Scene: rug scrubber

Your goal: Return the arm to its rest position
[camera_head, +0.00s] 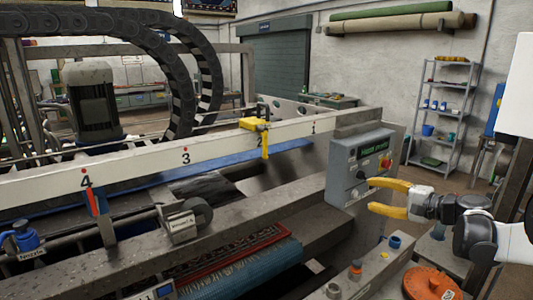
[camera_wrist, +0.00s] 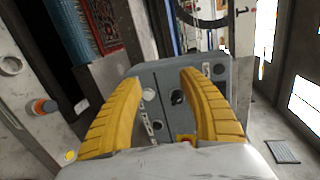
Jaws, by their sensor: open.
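My gripper (camera_head: 372,196) has two yellow fingers and is open and empty. In the head view it is at the right, in front of the lower part of the grey control box (camera_head: 360,165). The box has a small green-lit display, a red button on a yellow plate and several knobs. In the wrist view the gripper's fingers (camera_wrist: 157,105) are spread wide, with the control box (camera_wrist: 150,75) and its dark knob showing between them. I cannot tell whether a finger touches the box. My arm reaches in from the right edge of the head view.
A white numbered beam (camera_head: 215,147) crosses the machine, with a yellow clamp (camera_head: 256,126) on it. A rolled rug (camera_head: 240,262) lies below. An orange-red round part (camera_head: 430,284) is below my arm. A metal shelf (camera_head: 447,110) stands at the back right. Open floor shows before it.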

